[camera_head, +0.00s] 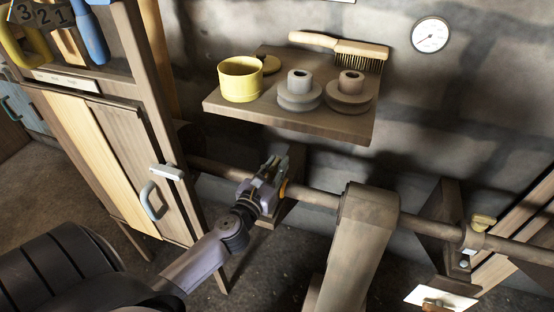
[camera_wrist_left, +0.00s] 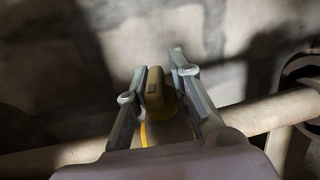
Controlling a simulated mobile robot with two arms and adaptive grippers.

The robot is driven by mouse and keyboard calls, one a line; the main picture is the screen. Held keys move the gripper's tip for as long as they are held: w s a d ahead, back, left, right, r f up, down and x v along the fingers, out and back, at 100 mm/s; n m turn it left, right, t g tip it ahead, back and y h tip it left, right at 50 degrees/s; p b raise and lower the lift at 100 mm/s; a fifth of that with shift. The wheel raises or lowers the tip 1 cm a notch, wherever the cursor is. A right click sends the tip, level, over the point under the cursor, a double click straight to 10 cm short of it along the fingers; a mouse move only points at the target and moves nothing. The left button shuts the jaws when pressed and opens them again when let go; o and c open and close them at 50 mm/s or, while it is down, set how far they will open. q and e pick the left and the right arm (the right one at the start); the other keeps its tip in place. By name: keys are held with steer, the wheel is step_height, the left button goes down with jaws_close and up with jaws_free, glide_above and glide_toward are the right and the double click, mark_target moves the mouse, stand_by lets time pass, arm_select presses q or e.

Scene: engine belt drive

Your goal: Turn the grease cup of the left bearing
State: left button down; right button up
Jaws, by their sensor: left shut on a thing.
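The left bearing (camera_head: 287,205) carries the long horizontal shaft (camera_head: 318,203) near the middle of the head view. Its brass-yellow grease cup (camera_wrist_left: 154,88) stands between the two fingers of my left gripper (camera_wrist_left: 158,85) in the left wrist view. My left gripper (camera_head: 268,176) is shut on this cup, above the shaft. In the head view the gripper hides most of the cup and part of the bearing; only a little orange-yellow shows beside the fingers. My right gripper is not in view.
A wall shelf (camera_head: 300,122) above holds a yellow tin (camera_head: 240,79), two grey stepped pulleys and a brush (camera_head: 345,46). A wooden cabinet (camera_head: 128,165) stands left. A broad belt (camera_head: 360,240) hangs over the shaft.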

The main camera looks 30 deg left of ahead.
arm_select(q)
steer(key=shift+a+m+h, duration=0.4)
steer(key=shift+a+h, duration=0.05)
steer(key=shift+h, duration=0.25)
steer(key=shift+m+h, duration=0.7)
steer(key=shift+h, duration=0.4)
steer(key=shift+m+h, duration=0.8)
steer(key=shift+h, duration=0.6)
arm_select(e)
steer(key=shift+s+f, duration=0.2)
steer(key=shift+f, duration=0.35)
arm_select(q)
steer(key=shift+m+h, duration=0.3)
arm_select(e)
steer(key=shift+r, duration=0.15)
arm_select(q)
steer(key=c, duration=1.6)
jaws_free()
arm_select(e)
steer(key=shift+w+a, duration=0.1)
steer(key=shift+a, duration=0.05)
arm_select(q)
steer(key=shift+d, duration=0.15)
steer(key=shift+s, duration=0.1)
